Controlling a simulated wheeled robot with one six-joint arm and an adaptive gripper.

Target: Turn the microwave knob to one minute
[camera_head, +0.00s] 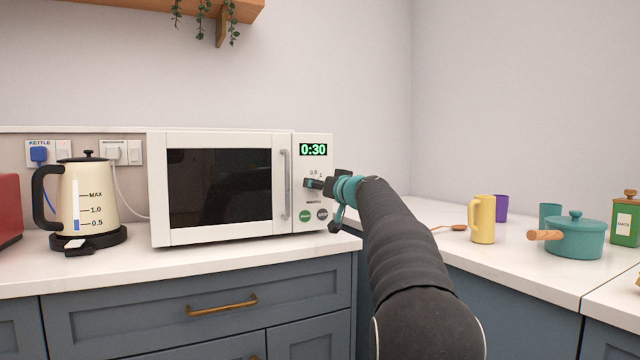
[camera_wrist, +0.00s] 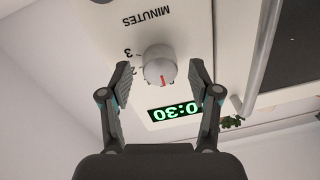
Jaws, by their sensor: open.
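The white microwave (camera_head: 282,238) stands on the counter with its door shut. Its display (camera_head: 313,149) reads 0:30 in green. In the wrist view, upside down, the round grey knob (camera_wrist: 160,66) has a red pointer mark, and the display (camera_wrist: 174,112) also shows 0:30. The dial numbers 3 and 2 and the word MINUTES are readable beside the knob. My gripper (camera_wrist: 162,75) is open, with one finger on each side of the knob and visible gaps between. In the head view my gripper (camera_head: 318,184) is at the control panel and hides the knob.
Two buttons, one green (camera_head: 305,215), sit below the knob. The kettle (camera_head: 88,200) stands left of the microwave. A yellow mug (camera_head: 483,220) and a teal pot (camera_head: 575,240) stand on the right counter. A wooden shelf (camera_head: 190,8) hangs above.

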